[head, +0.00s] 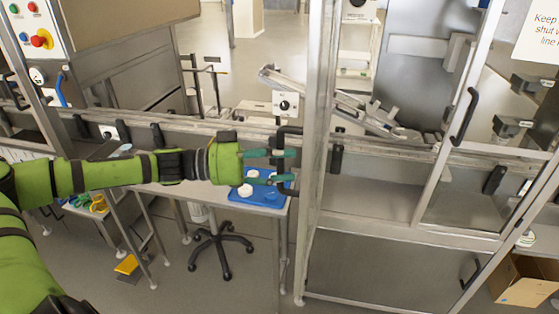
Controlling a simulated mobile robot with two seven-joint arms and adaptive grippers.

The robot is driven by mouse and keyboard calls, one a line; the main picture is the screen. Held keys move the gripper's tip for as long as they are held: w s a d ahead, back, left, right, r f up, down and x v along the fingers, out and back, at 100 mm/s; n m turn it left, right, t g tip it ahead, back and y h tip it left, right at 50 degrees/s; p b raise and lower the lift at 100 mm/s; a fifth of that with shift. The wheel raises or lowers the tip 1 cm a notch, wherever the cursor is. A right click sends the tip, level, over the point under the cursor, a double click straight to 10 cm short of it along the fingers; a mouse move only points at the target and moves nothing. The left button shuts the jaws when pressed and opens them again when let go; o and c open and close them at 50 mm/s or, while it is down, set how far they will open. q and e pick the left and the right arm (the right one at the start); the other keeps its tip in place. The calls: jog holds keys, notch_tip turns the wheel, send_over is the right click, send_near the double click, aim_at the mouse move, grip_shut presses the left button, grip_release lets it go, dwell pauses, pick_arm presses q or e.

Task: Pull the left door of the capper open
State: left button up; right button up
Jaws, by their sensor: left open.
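The capper is the metal-framed cabinet on the right. A pale metal upright (318,110) stands at its left side, seen nearly edge-on; I take it for the edge of the left door. A black bar handle (287,131) sticks out to the left of this upright. My left gripper (293,166) is open at this handle, with one green finger above the other. The fingers overlap the handle's upright bar in the picture. I cannot tell whether they are around it or touch it. My right gripper is not in view.
A second framed door (452,160) with a black handle (465,115) slants on the right. A blue tray (262,198) with white items lies on the table below my left gripper. A wheeled stool base (219,240) stands under it. A cardboard box (520,282) is at lower right.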

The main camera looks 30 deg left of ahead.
pick_arm(q)
jog(key=shift+s+a+f, duration=0.1)
jog(key=shift+s+a, duration=0.2)
jog(key=shift+a, duration=0.05)
jog(key=v, duration=1.1)
